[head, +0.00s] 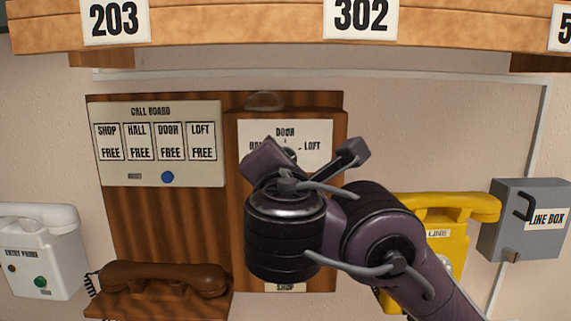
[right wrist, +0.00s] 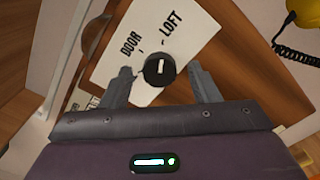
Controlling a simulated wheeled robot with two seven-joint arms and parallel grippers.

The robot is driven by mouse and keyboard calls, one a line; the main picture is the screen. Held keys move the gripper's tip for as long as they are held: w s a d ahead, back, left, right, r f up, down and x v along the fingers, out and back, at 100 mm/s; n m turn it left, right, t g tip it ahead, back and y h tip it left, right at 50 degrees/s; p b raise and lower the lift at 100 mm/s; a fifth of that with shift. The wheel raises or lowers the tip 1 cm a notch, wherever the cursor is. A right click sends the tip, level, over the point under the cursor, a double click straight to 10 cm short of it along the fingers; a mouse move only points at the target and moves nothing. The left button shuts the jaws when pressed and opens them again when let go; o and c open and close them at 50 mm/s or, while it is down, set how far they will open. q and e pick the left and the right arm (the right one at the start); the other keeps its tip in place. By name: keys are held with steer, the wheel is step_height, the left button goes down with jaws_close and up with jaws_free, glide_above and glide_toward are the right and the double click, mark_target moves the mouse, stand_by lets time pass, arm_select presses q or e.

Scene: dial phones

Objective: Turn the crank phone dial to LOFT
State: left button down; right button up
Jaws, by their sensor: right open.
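The crank phone's wooden box (head: 327,131) hangs on the back board, with a white dial plate (head: 257,130) lettered DOOR at the top and LOFT at the right. My right gripper (head: 306,152) is in front of the plate and hides much of it. In the right wrist view the round black dial knob (right wrist: 159,70) has a white mark that points roughly up the picture, between the words DOOR and LOFT. My right gripper's fingers (right wrist: 161,77) are open, one on each side of the knob, with gaps visible. My left gripper is not in view.
A call board (head: 150,175) at left shows FREE under each name. A brown handset (head: 165,279) lies below it. A white entry phone (head: 45,250) is at far left. A yellow phone (head: 455,240) and grey line box (head: 525,225) are at right. A wooden shelf (head: 240,25) runs above.

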steer(key=s, duration=0.7)
steer(key=shift+s+b, duration=0.15)
steer(key=shift+b, duration=0.2)
steer(key=shift+f, duration=0.1)
